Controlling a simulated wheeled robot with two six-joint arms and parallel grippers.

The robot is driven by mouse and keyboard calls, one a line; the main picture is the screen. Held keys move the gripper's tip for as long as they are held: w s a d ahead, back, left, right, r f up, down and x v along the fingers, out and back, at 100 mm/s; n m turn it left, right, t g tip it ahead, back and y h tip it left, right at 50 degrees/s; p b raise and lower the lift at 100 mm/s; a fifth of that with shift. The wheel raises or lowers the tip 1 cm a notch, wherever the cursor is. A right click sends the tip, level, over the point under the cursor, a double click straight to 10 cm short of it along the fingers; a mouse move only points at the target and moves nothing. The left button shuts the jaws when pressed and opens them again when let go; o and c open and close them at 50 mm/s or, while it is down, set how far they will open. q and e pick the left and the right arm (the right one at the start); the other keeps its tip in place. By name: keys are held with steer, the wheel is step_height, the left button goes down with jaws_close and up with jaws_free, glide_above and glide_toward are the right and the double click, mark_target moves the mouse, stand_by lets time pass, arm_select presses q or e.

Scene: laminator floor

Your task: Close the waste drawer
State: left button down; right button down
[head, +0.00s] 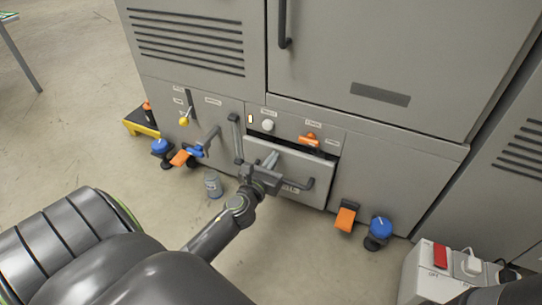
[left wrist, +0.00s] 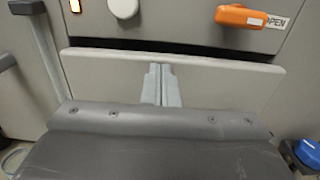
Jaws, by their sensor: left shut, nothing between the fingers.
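The waste drawer (head: 312,167) is a grey front low in the machine, with a dark bar handle. A dark gap shows along its top edge, so it stands somewhat out from the cabinet. In the left wrist view the drawer front (left wrist: 225,82) spans the picture below that gap. My left gripper (head: 270,160) is in front of the drawer's left part, shut and empty. Its two grey fingers (left wrist: 161,85) point at the panel; I cannot tell whether they touch it. My wrist hides the lower panel in the wrist view. My right gripper is not in view.
Above the drawer are a white knob (head: 267,125) and an orange latch (head: 309,140) by an OPEN label. A grey can (head: 213,185) stands on the floor at left. Blue-topped feet (head: 380,228) and orange pedals (head: 345,217) flank the drawer. A switch box (head: 428,272) is at lower right.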

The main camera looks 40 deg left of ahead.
mark_target(279, 146)
arm_select(q)
steer(key=shift+w, duration=0.3)
steer(key=shift+r, duration=0.1)
steer(key=x, duration=0.4)
steer(key=shift+w+a, duration=0.1)
steer(key=shift+w+a+r, duration=0.1)
steer(key=shift+w+r, duration=0.05)
